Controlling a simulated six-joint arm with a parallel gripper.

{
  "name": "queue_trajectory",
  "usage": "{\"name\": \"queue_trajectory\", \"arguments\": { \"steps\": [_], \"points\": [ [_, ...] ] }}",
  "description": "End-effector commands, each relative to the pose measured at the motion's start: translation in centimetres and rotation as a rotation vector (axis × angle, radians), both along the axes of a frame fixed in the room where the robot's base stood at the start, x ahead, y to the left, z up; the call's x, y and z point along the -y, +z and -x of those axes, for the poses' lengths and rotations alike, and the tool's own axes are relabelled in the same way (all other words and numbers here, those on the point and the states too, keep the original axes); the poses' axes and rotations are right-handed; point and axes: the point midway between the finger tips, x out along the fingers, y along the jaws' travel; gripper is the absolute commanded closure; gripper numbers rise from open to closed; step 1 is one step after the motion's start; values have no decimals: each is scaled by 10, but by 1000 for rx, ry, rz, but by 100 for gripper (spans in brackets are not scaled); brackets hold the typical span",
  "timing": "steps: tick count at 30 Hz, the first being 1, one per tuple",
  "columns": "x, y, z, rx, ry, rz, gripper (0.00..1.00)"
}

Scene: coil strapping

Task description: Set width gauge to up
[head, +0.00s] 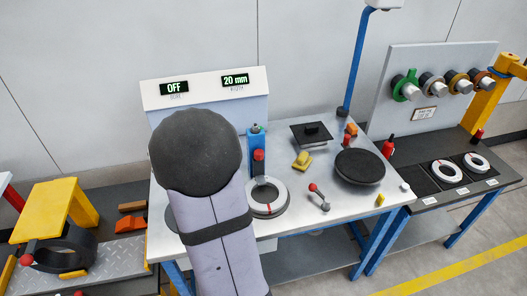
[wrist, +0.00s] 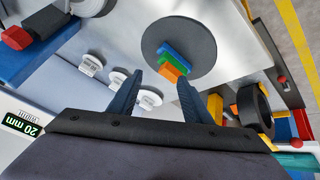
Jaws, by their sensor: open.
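The width readout (head: 236,80) on the white back panel shows 20 mm in the head view. It also shows, turned over, at the lower left of the wrist view (wrist: 22,124). In the wrist view, several small white pieces with dark marks, perhaps controls, stand in a row by the panel; the nearest white piece (wrist: 150,98) is between my fingers in the picture, the others further left. I cannot tell which is the width gauge or its position. My gripper (wrist: 158,78) is open, with nothing held. In the head view my arm hides it.
A dark round disc (wrist: 163,35) bearing blue, green and orange pieces lies beyond my fingertips. A blue post (head: 257,142) with a red knob (head: 259,155) stands right of my arm. A ringed coil (head: 267,197) and a black disc (head: 360,167) are on the table. Another readout (head: 174,88) shows OFF.

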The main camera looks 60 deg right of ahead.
Motion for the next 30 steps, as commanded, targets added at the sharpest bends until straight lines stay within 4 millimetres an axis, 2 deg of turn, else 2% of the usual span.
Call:
{"name": "queue_trajectory", "arguments": {
  "steps": [1,6,9,12,17,24,30],
  "points": [
    [31,7,2,43,-23,17,55],
    [111,22,10,212,-27,70,55],
    [148,30,27,311,-22,84,55],
    [176,36,51,411,-15,85,55],
    [196,45,87,539,0,73,55],
    [210,40,140,634,-39,21,55],
    [212,37,157,660,-53,-1,55]
  ]
}}
